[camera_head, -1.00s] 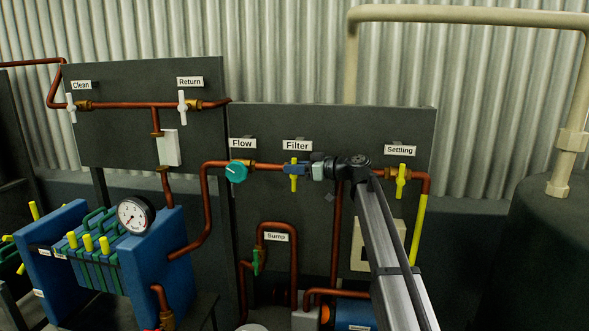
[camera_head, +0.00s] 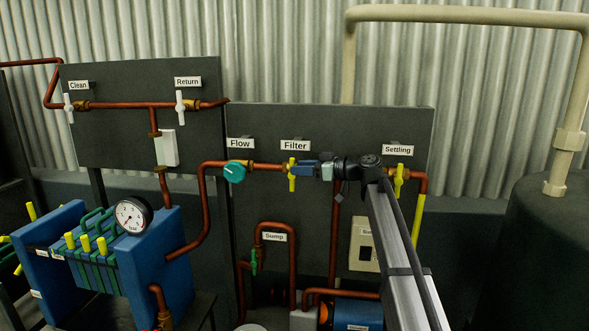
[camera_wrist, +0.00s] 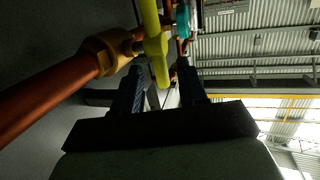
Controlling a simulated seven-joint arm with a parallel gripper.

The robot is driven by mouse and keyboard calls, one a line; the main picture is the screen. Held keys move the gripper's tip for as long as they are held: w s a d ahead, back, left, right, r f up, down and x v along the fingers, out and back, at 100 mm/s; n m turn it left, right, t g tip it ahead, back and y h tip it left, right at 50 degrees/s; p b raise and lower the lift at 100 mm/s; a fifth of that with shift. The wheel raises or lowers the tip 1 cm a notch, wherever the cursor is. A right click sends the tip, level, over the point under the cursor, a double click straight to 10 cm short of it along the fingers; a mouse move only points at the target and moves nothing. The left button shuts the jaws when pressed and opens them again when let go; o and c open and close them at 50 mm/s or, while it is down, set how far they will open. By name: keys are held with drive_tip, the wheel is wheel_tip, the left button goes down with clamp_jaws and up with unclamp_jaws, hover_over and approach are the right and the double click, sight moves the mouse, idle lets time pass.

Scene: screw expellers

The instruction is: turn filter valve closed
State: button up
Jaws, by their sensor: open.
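The Filter valve's yellow handle (camera_head: 292,175) stands upright, across the horizontal copper pipe, below the "Filter" label (camera_head: 295,146). My gripper (camera_head: 300,171) is just to the right of the handle, with its blue fingers pointing left toward it. In the wrist view my gripper (camera_wrist: 160,72) is open, with one dark blue finger on each side and a gap between them. The yellow handle (camera_wrist: 152,25) shows just ahead of the fingertips, close to the gap. I cannot tell whether a finger touches it. The brass valve body (camera_wrist: 108,54) is left of the handle.
The teal Flow knob (camera_head: 235,172) is left of the Filter valve on the same pipe. The Settling valve's yellow handle (camera_head: 399,180) is at right, close to my arm. The dark panel (camera_head: 330,120) is behind. A blue filter press (camera_head: 160,255) stands lower left.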

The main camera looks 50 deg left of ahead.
drive_tip(key=v, duration=1)
drive_tip(key=shift+w+d, duration=0.1)
idle(0.3)
